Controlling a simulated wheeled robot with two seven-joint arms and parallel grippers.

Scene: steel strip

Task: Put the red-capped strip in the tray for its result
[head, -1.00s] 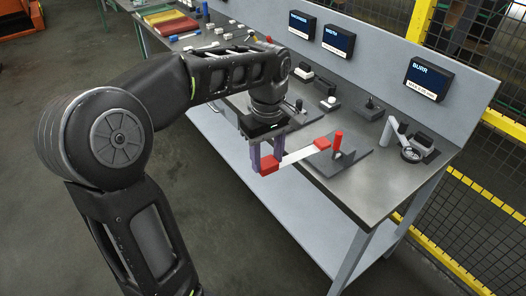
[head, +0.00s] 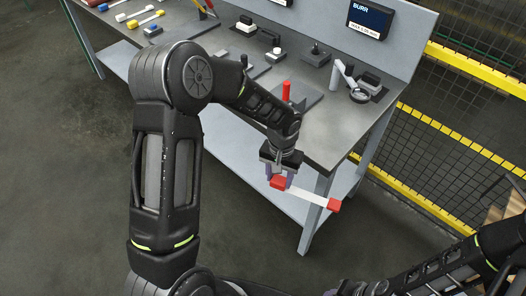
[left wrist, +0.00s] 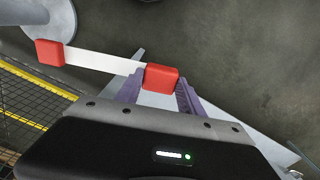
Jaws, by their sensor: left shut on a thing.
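The red-capped strip (head: 308,196) is a flat white bar with a red block at each end. My left gripper (head: 278,180) is shut on it at one red cap, and the strip sticks out toward the lower right, in the air off the bench's front edge. In the left wrist view the strip (left wrist: 100,62) runs to the upper left from the gripper (left wrist: 160,88), with one red cap between the purple fingers. No tray shows clearly now. My right arm comes in at the lower right; its gripper is out of view.
A BURR screen (head: 369,20) is behind. Yellow-railed fencing bounds the right.

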